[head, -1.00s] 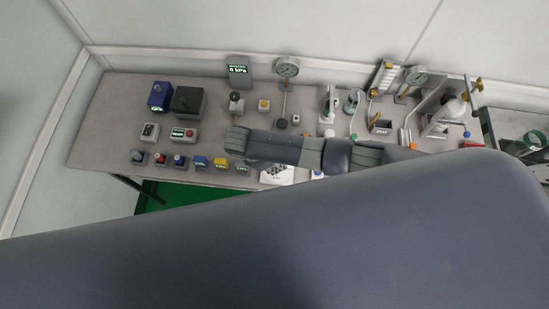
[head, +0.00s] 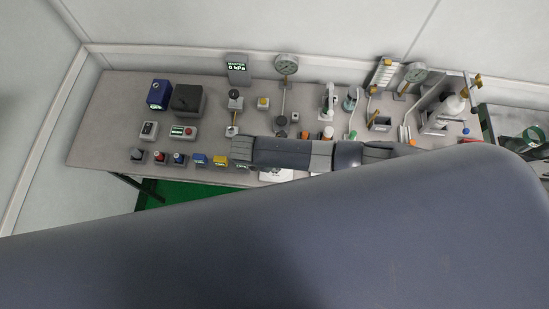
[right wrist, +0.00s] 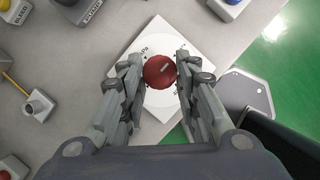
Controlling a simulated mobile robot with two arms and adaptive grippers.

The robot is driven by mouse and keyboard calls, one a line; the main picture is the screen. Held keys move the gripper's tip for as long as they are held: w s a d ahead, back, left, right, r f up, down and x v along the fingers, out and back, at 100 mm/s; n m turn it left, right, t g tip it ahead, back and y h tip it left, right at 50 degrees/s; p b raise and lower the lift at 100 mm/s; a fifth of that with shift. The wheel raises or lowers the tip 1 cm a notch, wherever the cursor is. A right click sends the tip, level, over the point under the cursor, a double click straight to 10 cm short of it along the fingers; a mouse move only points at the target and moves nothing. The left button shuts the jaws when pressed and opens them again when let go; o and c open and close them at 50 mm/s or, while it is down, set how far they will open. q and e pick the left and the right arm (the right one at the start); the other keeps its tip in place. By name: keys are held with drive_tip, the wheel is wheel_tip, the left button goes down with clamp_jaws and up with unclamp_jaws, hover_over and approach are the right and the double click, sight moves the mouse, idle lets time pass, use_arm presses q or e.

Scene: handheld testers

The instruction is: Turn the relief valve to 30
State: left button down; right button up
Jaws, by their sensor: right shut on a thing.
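The relief valve shows in the right wrist view as a round red knob (right wrist: 161,74) with a pale pointer mark. It sits on a white dial plate (right wrist: 146,41) with dark print, including "kPa"; most of the print is too small or covered. My right gripper (right wrist: 159,66) is shut on the knob, one finger on each side. In the head view, part of the white plate (head: 275,175) shows below my right forearm, which hides the knob and gripper. My left gripper is not in view.
The grey bench (head: 118,100) carries several testers, including a display (head: 237,68) reading 0 kPa and a round gauge (head: 286,65). A yellow box (head: 220,159) and blue box (head: 199,159) stand left of my right wrist. Green floor (right wrist: 285,65) lies beyond the bench edge.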

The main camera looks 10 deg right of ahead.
drive_tip(key=shift+d, duration=0.1)
drive_tip(key=o, duration=1.1)
drive_tip(key=shift+c, duration=0.2)
drive_tip(key=shift+r, duration=0.15)
drive_tip(key=v, duration=1.1)
drive_tip(key=shift+r, duration=0.3)
drive_tip(key=shift+s, duration=0.1)
